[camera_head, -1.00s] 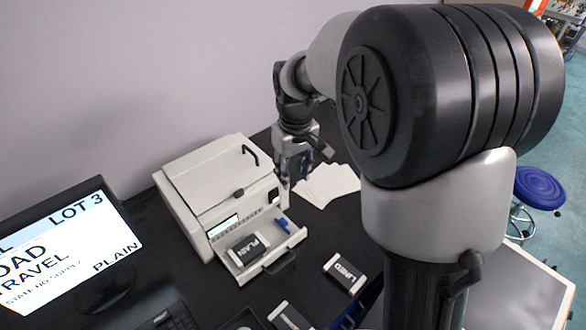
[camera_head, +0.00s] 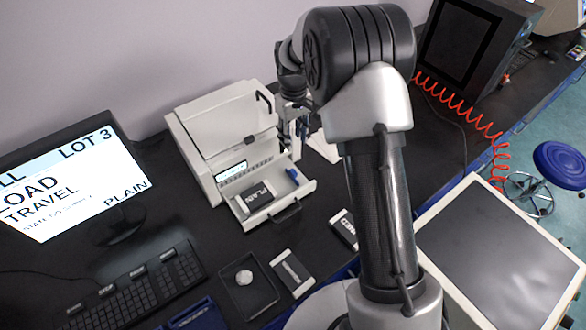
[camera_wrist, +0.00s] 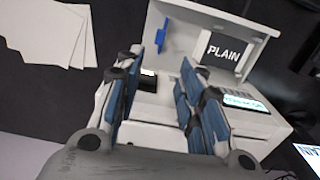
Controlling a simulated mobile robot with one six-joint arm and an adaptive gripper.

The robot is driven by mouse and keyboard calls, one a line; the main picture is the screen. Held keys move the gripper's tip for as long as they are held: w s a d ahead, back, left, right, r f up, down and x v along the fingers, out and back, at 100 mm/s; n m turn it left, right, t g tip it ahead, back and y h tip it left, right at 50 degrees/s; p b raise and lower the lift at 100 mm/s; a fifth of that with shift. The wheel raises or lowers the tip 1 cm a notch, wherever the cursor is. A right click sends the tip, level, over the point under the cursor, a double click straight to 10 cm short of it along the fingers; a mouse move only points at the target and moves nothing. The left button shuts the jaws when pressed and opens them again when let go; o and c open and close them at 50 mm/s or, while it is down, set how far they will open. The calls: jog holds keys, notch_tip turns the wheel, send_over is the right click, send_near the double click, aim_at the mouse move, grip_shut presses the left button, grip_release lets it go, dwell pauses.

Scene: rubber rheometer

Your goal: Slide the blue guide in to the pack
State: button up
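The blue guide (camera_head: 292,175) is a small blue piece at the right side of the open drawer (camera_head: 307,185) of the white machine. The pack labelled PLAIN (camera_head: 256,198) lies in the drawer to its left, with a gap between them. In the wrist view the blue guide (camera_wrist: 161,38) stands left of the pack (camera_wrist: 222,52), apart from it. My gripper (camera_wrist: 163,72) is open and empty, its blue-padded fingers spread. In the head view my gripper (camera_head: 292,128) hangs beside the machine's right front, above and behind the guide, not touching it.
The white machine (camera_head: 215,120) stands behind the drawer, with a handle (camera_head: 287,211) at the drawer's front. A LINED pack (camera_head: 343,228), another pack (camera_head: 293,272) and a dark tray (camera_head: 262,299) lie in front. White sheets (camera_wrist: 50,35) lie beside the drawer.

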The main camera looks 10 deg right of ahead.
aim_at(293, 171)
notch_tip(293, 171, down, 16)
jog(key=b, duration=0.3)
jog(key=shift+r, duration=0.1)
jog(key=shift+c, duration=0.6)
grip_shut()
